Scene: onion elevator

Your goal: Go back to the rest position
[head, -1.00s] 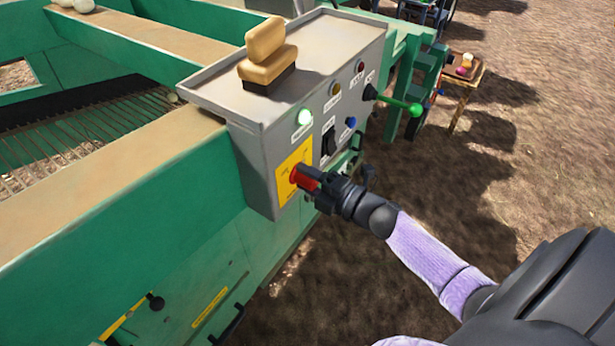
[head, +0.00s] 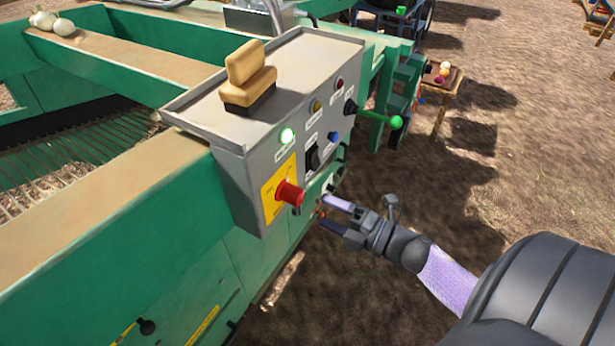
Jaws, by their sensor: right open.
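My right gripper (head: 338,218) is open and empty, to the right of the control box, over the shaded ground in the picture. The grey control box (head: 228,190) stands at the corner of the green machine. Its red mushroom button (head: 290,193) sits on a yellow plate (head: 270,205), and the gripper is apart from it. My left gripper does not show.
A green-knobbed lever (head: 396,122) sticks out from the box's right end. The green machine frame (head: 110,255) fills the left. White onions (head: 52,24) lie on a beam. Bare soil (head: 520,150) is open at right.

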